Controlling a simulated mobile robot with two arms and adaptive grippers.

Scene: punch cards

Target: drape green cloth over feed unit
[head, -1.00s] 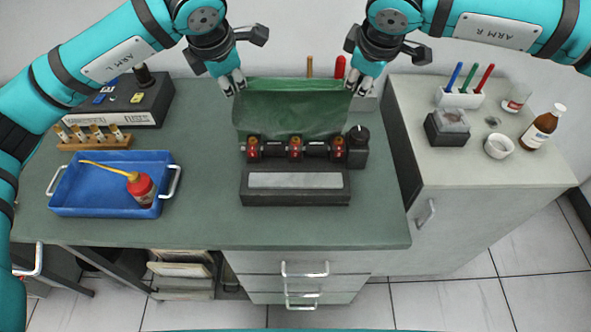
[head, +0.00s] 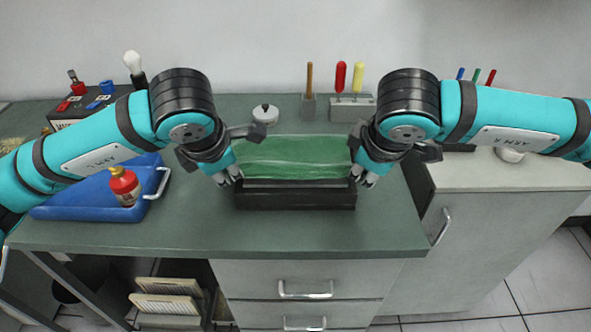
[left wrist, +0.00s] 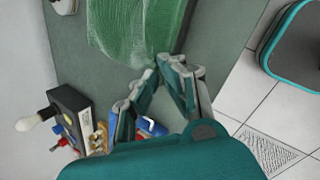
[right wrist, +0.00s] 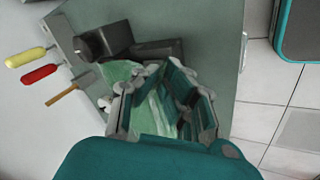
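The green cloth (head: 292,160) lies spread over the feed unit (head: 295,196). It hides the rollers and pale top plate, and only the unit's dark front shows below its front edge. My left gripper (head: 230,176) is at the cloth's front left corner, its fingertips close together on the cloth edge. My right gripper (head: 363,176) is likewise at the front right corner. The cloth also shows in the left wrist view (left wrist: 130,30), reaching the fingertips, and in the right wrist view (right wrist: 117,73). The exact pinch is partly hidden in both wrist views.
A blue tray (head: 85,206) with a red bottle (head: 124,187) stands left on the bench. Upright tools in a holder (head: 352,106) and a small white-lidded pot (head: 266,114) stand behind the cloth. The bench front (head: 300,232) is clear.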

